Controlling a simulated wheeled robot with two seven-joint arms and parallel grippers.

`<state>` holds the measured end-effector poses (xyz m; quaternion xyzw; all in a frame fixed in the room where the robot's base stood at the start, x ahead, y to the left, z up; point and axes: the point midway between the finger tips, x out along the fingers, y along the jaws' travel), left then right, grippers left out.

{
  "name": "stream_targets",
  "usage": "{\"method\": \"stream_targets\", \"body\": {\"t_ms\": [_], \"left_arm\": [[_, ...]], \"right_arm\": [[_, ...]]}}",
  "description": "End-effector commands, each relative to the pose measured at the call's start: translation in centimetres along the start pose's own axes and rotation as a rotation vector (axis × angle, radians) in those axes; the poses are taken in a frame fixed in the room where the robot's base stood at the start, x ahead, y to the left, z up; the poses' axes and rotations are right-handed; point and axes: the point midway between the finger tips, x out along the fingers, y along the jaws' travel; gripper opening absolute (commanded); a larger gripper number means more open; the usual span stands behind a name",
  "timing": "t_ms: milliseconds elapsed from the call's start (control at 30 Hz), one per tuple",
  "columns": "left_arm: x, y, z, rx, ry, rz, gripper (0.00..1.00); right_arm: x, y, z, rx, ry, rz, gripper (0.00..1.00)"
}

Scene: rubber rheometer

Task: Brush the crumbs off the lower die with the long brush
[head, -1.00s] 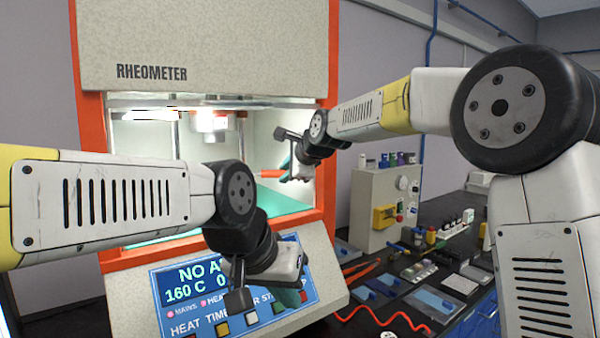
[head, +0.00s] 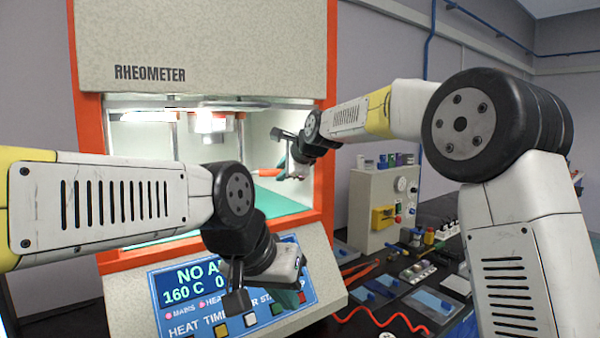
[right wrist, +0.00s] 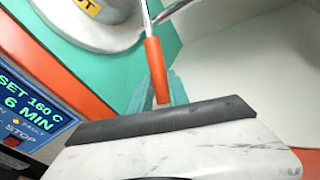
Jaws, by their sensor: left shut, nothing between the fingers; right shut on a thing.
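The long brush shows its orange handle (head: 264,171) inside the rheometer opening; in the right wrist view the handle (right wrist: 156,70) leads to a thin metal shaft running out of the top edge. Its bristles are not visible. My right gripper (head: 289,168) is at the right side of the opening, its teal fingers (right wrist: 158,92) shut on the handle. Crumbs cannot be made out. My left gripper (head: 291,298) is shut and empty before the control panel.
The rheometer (head: 205,50) has an orange frame around its opening and a teal floor (head: 270,203). An upper metal cylinder (head: 209,122) hangs inside. The control panel (head: 180,285) slopes below. A beige box (head: 372,210) and small items stand on the dark bench at right.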

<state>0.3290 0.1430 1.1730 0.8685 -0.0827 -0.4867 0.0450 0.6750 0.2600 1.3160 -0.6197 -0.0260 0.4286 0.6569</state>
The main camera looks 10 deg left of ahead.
Motion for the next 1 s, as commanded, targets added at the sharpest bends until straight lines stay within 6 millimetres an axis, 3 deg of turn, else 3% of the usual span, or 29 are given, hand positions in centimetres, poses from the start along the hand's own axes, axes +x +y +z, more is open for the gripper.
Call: {"method": "stream_targets", "body": {"t_ms": [500,1000], "left_arm": [[0.0,0.0,0.0,0.000,0.000,0.000,0.00],[0.0,0.0,0.0,0.000,0.000,0.000,0.00]], "right_arm": [[-2.5,1.3,-0.7,0.000,0.000,-0.001,0.00],[0.0,0.2,-0.1,-0.001,0.000,0.000,0.00]]}}
